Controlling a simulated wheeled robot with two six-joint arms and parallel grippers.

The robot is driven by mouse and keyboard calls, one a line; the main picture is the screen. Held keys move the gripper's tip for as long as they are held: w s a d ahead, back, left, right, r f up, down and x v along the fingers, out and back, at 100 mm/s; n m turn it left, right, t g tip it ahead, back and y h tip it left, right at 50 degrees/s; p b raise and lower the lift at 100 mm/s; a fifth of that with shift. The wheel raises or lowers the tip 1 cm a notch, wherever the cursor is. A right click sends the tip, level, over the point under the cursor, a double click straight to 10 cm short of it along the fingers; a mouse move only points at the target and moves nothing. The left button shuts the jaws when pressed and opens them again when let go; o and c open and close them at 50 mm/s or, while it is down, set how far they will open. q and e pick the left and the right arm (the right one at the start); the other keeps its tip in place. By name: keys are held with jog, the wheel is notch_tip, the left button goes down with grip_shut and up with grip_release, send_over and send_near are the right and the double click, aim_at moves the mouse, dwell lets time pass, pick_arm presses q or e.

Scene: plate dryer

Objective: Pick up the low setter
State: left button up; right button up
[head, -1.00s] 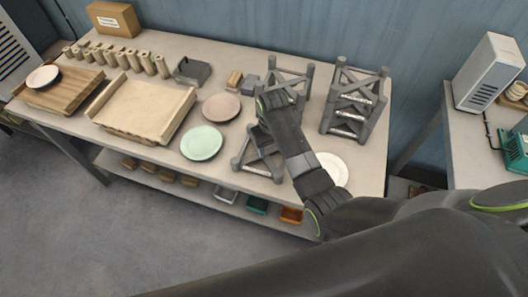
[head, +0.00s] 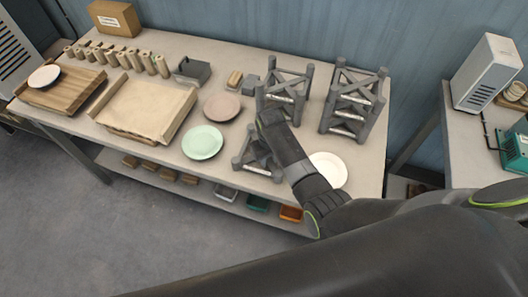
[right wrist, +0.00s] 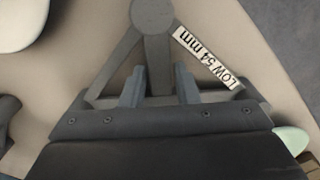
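The low setter is a small grey frame (head: 262,172) near the front edge of the table, partly hidden by my right arm in the head view. In the right wrist view its label (right wrist: 208,58) reads "LOW 54 mm". My right gripper (right wrist: 160,88) points at the setter with its two fingers apart, one on each side of a grey post (right wrist: 157,50). Small gaps seem to show between fingers and post, so contact cannot be made out. In the head view the fingertips are hidden behind my wrist. My left gripper is not in view.
Taller grey setters stand behind (head: 284,92) and behind right (head: 352,100). A white plate (head: 328,169) lies close to the right; a green plate (head: 202,142) and a pink plate (head: 222,106) lie left. A wooden tray (head: 150,104) is farther left.

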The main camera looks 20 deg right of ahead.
grip_shut()
jog(key=shift+w+r, duration=0.1)
jog(key=shift+r, duration=0.05)
